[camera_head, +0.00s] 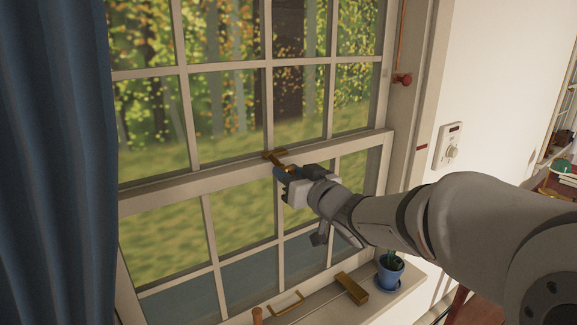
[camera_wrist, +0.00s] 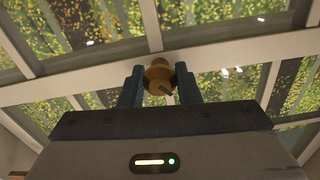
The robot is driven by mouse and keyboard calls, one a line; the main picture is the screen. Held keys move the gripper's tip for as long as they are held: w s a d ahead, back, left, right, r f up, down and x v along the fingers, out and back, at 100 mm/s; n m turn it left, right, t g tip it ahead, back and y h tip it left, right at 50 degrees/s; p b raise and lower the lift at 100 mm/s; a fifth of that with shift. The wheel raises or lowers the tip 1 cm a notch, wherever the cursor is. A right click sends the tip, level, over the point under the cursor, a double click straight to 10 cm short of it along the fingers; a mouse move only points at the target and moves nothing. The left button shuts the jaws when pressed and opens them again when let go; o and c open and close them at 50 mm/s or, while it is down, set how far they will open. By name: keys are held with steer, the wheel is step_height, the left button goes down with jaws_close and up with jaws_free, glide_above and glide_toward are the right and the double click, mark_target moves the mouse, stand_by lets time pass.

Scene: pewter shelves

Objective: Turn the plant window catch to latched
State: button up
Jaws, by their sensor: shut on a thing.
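The window catch (camera_head: 273,154) is a brass piece on the middle rail of the sash window. It shows in the wrist view as a rounded brass knob or hub (camera_wrist: 158,74) at the rail. My gripper (camera_head: 282,172) is at the catch, reaching in from the right. In the wrist view its two dark fingers (camera_wrist: 160,88) stand on either side of the brass piece and are shut on it. The fingers hide part of the catch, so its exact angle is hard to tell.
A blue potted plant (camera_head: 390,272) stands on the sill at the lower right. A blue curtain (camera_head: 55,160) hangs at left. A dial box (camera_head: 449,147) is on the right wall.

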steer(key=m+p, duration=0.1)
steer(key=m, duration=0.2)
steer(key=shift+f+m+p, duration=0.2)
steer(key=shift+m+p, duration=0.2)
steer(key=shift+f+m+p, duration=0.1)
steer(key=shift+m+p, duration=0.8)
steer(key=shift+m, duration=1)
steer(key=o, duration=0.6)
steer(key=shift+s, duration=0.1)
steer(key=o, duration=0.4)
steer(key=shift+r, duration=0.2)
steer(key=shift+b+v, duration=0.7)
steer(key=shift+v, duration=3.2)
